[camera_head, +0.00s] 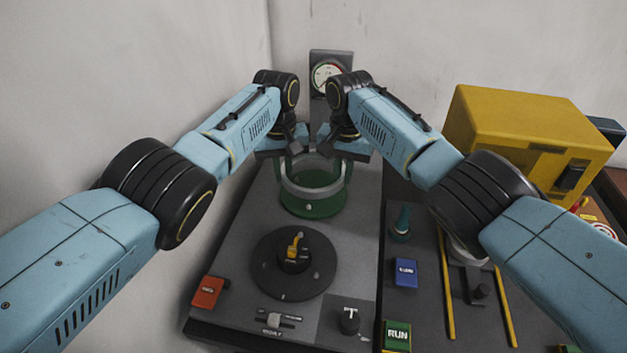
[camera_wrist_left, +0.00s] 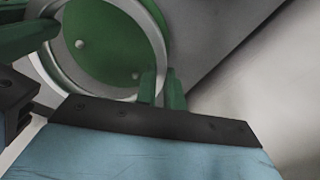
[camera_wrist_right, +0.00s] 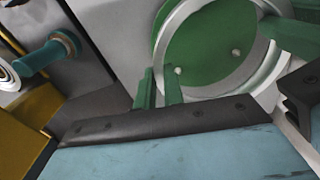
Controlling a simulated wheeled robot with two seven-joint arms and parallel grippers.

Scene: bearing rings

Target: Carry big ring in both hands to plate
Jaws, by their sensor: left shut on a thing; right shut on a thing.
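The big ring (camera_head: 313,196), a pale grey metal band, is held between my two grippers at the back of the grey console. It is over or just on a round green disc (camera_head: 318,210); I cannot tell if they touch. My left gripper (camera_head: 284,170) is shut on its left side and my right gripper (camera_head: 345,170) on its right side. The ring's rim also shows in the left wrist view (camera_wrist_left: 157,37) and the right wrist view (camera_wrist_right: 160,38), with green fingers at it. Nearer on the console is a dark round plate (camera_head: 265,277) with small pins and a yellow-topped black hub (camera_head: 294,255).
A gauge (camera_head: 328,74) stands behind the grippers. A red button (camera_head: 208,291), a slider (camera_head: 274,319) and a black knob (camera_head: 349,320) line the front. At right are a yellow box (camera_head: 520,130), a teal peg (camera_head: 402,222) and yellow rails (camera_head: 446,285). A wall is close at left.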

